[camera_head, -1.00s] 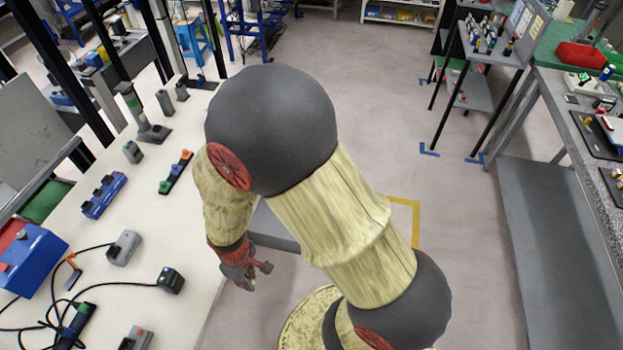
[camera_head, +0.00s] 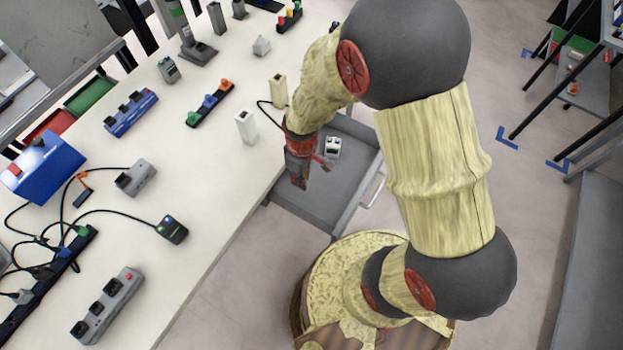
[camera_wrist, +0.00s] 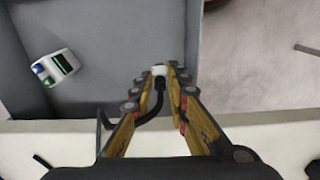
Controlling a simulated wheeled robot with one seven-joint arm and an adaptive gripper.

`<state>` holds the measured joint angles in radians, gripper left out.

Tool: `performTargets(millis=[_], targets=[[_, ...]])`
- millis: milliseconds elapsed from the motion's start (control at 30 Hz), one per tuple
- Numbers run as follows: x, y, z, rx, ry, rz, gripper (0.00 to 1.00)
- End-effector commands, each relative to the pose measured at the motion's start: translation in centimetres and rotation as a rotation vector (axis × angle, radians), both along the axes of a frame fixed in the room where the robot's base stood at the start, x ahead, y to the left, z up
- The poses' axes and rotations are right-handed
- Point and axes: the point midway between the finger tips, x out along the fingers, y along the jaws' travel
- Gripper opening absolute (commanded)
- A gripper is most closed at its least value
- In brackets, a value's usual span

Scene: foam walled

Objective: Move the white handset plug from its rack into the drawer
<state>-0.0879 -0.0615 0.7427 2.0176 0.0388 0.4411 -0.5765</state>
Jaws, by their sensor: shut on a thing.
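My gripper (camera_wrist: 160,78) is shut on the white handset plug (camera_wrist: 159,70), seen between the fingertips in the wrist view. A black cable runs from the plug back between the fingers. In the head view my gripper (camera_head: 300,176) hangs over the table side of the open grey drawer (camera_head: 338,190); the plug cannot be made out there. In the wrist view the plug appears over the drawer floor (camera_wrist: 115,40), close to the drawer's right wall. Its height above the floor is hard to tell. A white upright holder (camera_head: 246,126) and a beige one (camera_head: 278,90) stand on the table; which is the rack is unclear.
A small white device (camera_head: 333,147) with dark and coloured parts lies in the drawer; it also shows in the wrist view (camera_wrist: 55,68). The white table (camera_head: 215,170) holds switch boxes, cables and a black connector (camera_head: 172,229). Much of the drawer floor is bare.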

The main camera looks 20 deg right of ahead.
Motion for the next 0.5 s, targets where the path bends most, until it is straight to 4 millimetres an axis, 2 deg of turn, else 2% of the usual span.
performTargets(millis=[100, 200, 500], targets=[[1.2, -1.6, -2.6, 0.0, 0.004, -0.004, 0.0], [2.0, -2.5, -4.0, 0.0, 0.002, -0.003, 0.0], [3.1, -3.7, -5.6, 0.0, 0.0, -0.001, 0.0]])
